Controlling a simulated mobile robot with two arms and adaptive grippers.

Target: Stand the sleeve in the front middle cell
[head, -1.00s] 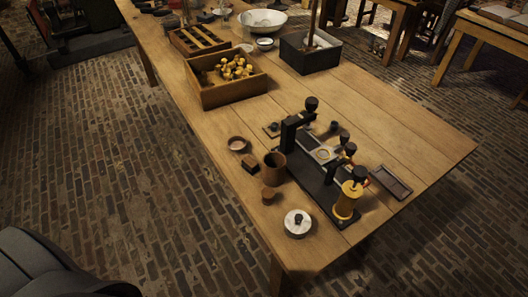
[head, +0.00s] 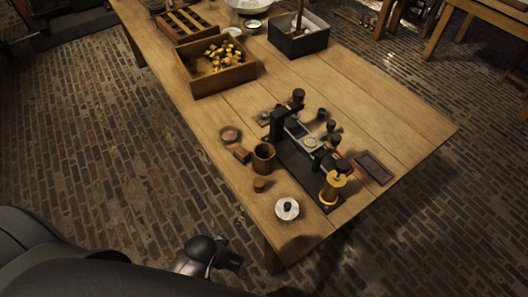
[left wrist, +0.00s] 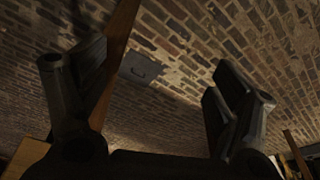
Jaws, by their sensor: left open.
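A brown open-topped cylinder (head: 263,158), probably the sleeve, stands upright on the table left of a black apparatus (head: 308,160). I cannot tell surely that it is the sleeve. A wooden tray with long dividers (head: 186,22) lies at the top left, partly cut off; I cannot tell which cell is the front middle one. My left gripper (head: 230,260) is low in the head view, off the table's near left edge and apart from everything on it. In the left wrist view its fingers (left wrist: 157,72) are spread with nothing between them. My right gripper is not in view.
The table (head: 385,115) is clear along its right side. A wooden box of yellowish pieces (head: 218,87), a dark box (head: 298,45), a white lidded disc (head: 287,208), a yellow spool (head: 332,190) and a flat dark tray (head: 374,168) stand on it. Brick floor (head: 120,150) surrounds the table.

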